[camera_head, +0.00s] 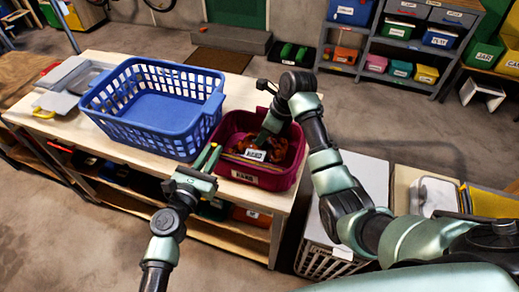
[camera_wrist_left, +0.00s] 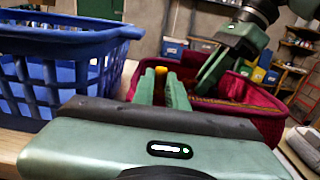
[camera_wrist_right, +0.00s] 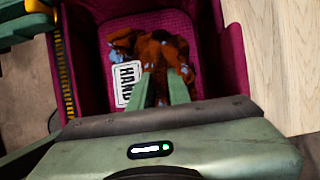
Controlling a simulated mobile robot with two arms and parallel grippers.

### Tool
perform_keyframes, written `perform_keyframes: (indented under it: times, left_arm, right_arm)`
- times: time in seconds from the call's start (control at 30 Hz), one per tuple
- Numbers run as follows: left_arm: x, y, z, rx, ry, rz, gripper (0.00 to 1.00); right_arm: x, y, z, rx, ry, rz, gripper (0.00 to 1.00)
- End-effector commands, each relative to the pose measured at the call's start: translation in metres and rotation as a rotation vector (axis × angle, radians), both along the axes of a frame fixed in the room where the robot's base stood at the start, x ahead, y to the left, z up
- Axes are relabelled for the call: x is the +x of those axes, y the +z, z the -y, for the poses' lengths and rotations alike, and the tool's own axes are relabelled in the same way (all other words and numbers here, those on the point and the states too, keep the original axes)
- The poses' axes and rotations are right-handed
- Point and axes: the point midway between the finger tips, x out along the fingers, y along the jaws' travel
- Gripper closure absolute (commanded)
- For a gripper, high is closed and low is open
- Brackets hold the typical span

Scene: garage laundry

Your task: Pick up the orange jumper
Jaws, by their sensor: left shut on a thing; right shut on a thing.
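The orange jumper (camera_head: 278,150), with dark patches, lies crumpled in the magenta bin (camera_head: 262,178) on the wooden table. My right gripper (camera_head: 264,138) reaches down into the bin and is shut on the jumper, which also shows in the right wrist view (camera_wrist_right: 172,50). The jumper is still low in the bin. My left gripper (camera_head: 209,157) is at the bin's left side, its fingers close together and shut on the bin's rim. The left wrist view shows these fingers (camera_wrist_left: 163,85) beside the bin (camera_wrist_left: 235,105); their exact contact is hard to see.
A blue basket (camera_head: 155,108) stands empty just left of the bin, close to my left gripper. Grey trays (camera_head: 75,85) lie at the table's far left. A white crate (camera_head: 322,262) stands right of the table.

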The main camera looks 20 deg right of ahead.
Motion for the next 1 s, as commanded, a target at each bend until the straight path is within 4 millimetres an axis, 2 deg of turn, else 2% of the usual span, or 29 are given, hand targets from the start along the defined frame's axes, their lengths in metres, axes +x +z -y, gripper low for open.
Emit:
perform_keyframes:
  times: [0.53, 0.67, 0.77, 1.0]
  left_arm:
    - [-0.001, -0.004, -0.001, 0.004, 0.0, -0.005, 1.0]
    - [-0.001, -0.004, -0.001, 0.004, 0.0, -0.005, 1.0]
    - [-0.001, -0.004, -0.001, 0.004, 0.0, -0.005, 1.0]
    - [-0.001, -0.004, 0.0, 0.004, 0.0, -0.005, 1.0]
  right_arm:
    - [0.001, 0.002, 0.0, 0.0, 0.0, 0.004, 1.0]
    - [0.002, 0.01, 0.0, 0.001, 0.0, 0.007, 1.0]
    - [0.002, 0.026, 0.0, 0.001, 0.0, 0.008, 1.0]
    - [0.002, 0.089, -0.001, 0.002, 0.0, 0.01, 1.0]
